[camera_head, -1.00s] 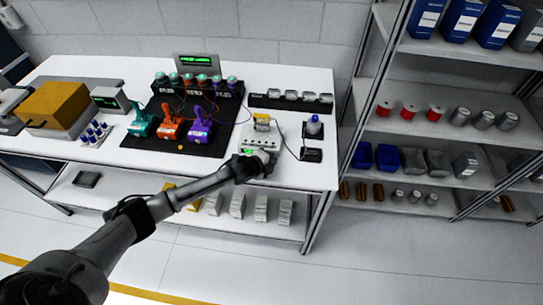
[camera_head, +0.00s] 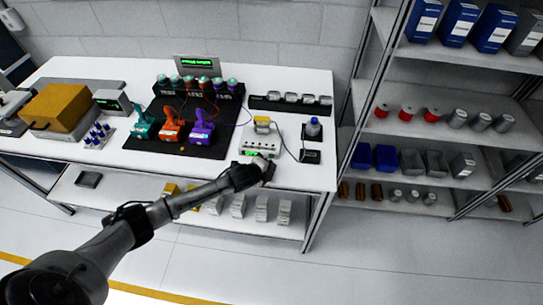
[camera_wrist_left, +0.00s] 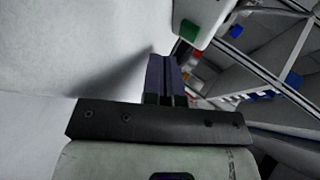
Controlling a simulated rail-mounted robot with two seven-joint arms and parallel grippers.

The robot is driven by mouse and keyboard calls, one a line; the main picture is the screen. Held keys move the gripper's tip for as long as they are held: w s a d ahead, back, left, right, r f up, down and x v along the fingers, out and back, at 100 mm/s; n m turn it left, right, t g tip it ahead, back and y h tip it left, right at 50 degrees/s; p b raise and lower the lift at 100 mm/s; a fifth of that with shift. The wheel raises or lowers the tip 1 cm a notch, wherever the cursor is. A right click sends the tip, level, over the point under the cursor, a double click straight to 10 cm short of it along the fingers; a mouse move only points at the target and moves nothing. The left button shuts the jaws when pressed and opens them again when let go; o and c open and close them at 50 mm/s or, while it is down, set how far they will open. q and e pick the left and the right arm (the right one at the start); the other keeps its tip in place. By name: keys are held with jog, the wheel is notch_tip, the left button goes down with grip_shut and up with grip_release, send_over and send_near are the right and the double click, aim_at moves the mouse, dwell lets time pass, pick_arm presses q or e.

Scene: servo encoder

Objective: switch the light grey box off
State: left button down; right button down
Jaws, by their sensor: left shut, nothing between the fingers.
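The light grey box (camera_head: 261,140) stands near the front right of the white worktable, with a green patch on its front side and a yellow item at its back. My left gripper (camera_head: 268,167) is just in front of and below the box's front edge, over the table's front edge. In the left wrist view the closed, empty fingers (camera_wrist_left: 160,78) point toward a pale box with a green patch, likely the light grey box (camera_wrist_left: 204,18), and look apart from it. The box's switch is too small to make out. My right gripper is not in view.
A black mat holds teal, orange and purple tools (camera_head: 172,125). A dark stand with a blue-topped bottle (camera_head: 313,128) is right of the box, and a dark rack (camera_head: 290,103) is behind it. A green-lit display (camera_head: 197,63) stands at the back. Shelving (camera_head: 440,135) is at right.

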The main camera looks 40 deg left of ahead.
pick_arm(q)
jog(key=s+d+p, duration=0.2)
jog(key=s, duration=0.1)
jog(key=shift+r, duration=0.1)
jog(key=shift+s+d+p, duration=0.3)
jog(key=shift+s+p, duration=0.15)
jog(key=shift+s, duration=0.1)
dwell(0.3)
